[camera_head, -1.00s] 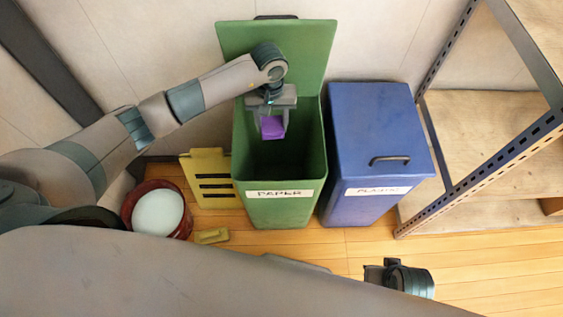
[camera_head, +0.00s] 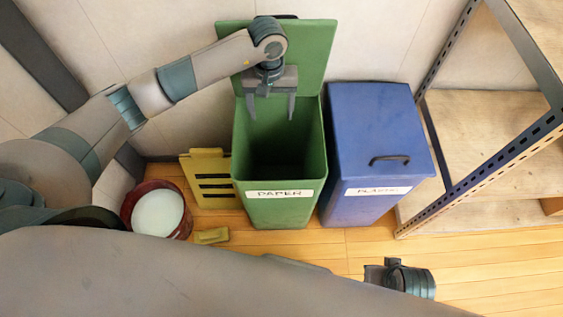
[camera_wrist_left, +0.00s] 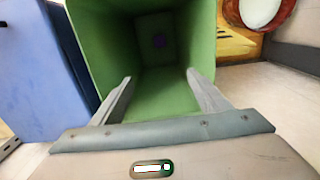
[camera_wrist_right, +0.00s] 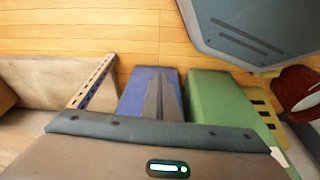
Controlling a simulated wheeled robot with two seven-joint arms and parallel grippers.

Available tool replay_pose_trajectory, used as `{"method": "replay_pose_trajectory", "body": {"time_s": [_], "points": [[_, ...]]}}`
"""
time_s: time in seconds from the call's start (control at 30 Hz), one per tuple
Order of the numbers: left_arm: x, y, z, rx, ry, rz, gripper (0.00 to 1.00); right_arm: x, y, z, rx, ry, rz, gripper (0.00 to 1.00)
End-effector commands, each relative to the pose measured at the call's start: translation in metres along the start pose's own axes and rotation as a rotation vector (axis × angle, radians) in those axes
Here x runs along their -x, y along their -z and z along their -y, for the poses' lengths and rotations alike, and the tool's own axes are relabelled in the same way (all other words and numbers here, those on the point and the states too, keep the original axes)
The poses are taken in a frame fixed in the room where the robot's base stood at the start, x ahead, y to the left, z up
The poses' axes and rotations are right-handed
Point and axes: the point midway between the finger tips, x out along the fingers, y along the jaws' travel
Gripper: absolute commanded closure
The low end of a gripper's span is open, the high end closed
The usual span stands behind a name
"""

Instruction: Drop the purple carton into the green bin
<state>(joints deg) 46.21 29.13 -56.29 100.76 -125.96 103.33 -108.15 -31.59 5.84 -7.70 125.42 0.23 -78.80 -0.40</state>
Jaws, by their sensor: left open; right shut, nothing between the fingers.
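The green bin (camera_head: 279,212) stands with its lid up against the wall, labelled PAPER on its front. My left gripper (camera_head: 271,117) is open and empty above the bin's mouth. In the left wrist view its two fingers (camera_wrist_left: 160,86) are spread over the opening of the green bin (camera_wrist_left: 95,50).
A blue bin (camera_head: 376,130) with its lid closed stands right of the green bin. A yellow panel (camera_head: 207,163) and a red bucket (camera_head: 180,191) with a white top stand to the left. A metal-framed shelf (camera_head: 480,165) is at the right. Wooden floor lies in front.

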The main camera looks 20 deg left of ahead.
Motion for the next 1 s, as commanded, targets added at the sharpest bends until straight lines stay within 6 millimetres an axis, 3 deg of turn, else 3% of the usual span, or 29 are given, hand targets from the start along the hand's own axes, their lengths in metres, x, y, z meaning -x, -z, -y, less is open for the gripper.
{"method": "replay_pose_trajectory", "body": {"time_s": [0.3, 0.5, 0.7, 1.0], "points": [[0.066, 0.002, 0.000, 0.000, -0.001, -0.005, 0.31, 0.007, 0.000, 0.000, 0.000, 0.000, 0.000, 1.00], [0.096, 0.001, 0.000, 0.000, -0.001, -0.003, 0.31, 0.012, 0.000, 0.000, 0.000, -0.001, -0.001, 1.00], [0.108, 0.000, 0.000, 0.001, 0.000, -0.001, 0.31, 0.015, -0.001, 0.000, -0.001, -0.001, 0.000, 1.00], [0.110, 0.000, 0.000, 0.001, 0.000, 0.000, 0.31, 0.016, -0.001, 0.000, -0.001, -0.001, -0.001, 1.00]]}}
